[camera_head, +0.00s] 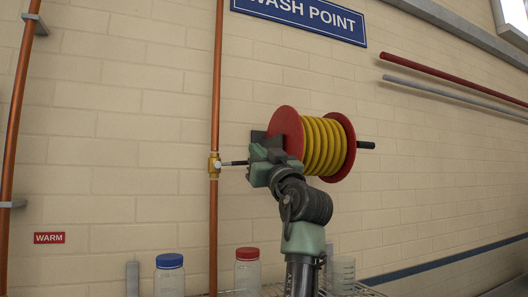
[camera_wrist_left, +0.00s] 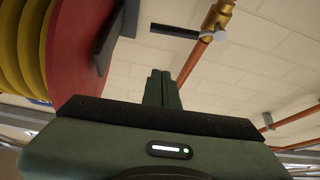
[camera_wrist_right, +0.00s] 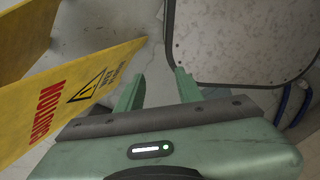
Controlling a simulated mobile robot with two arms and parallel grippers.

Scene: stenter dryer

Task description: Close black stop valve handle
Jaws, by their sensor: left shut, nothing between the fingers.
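A brass stop valve (camera_head: 214,166) sits on the upright copper pipe. Its black handle (camera_head: 235,163) sticks out sideways to the right, across the pipe. In the left wrist view the brass valve (camera_wrist_left: 218,18) is at the top right, and the black handle (camera_wrist_left: 174,31) reaches left from it. My left gripper (camera_head: 257,152) is shut and empty, just right of the handle's free end in the head view. In the left wrist view its fingers (camera_wrist_left: 162,88) are together, apart from the handle. My right gripper (camera_wrist_right: 158,90) is open and empty, away from the valve.
A red reel with yellow hose (camera_head: 322,146) is close beside my left gripper. Bottles with blue (camera_head: 169,261) and red (camera_head: 247,254) lids stand below. In the right wrist view, a yellow caution sign (camera_wrist_right: 75,95) and a grey panel (camera_wrist_right: 240,40) are near the right gripper.

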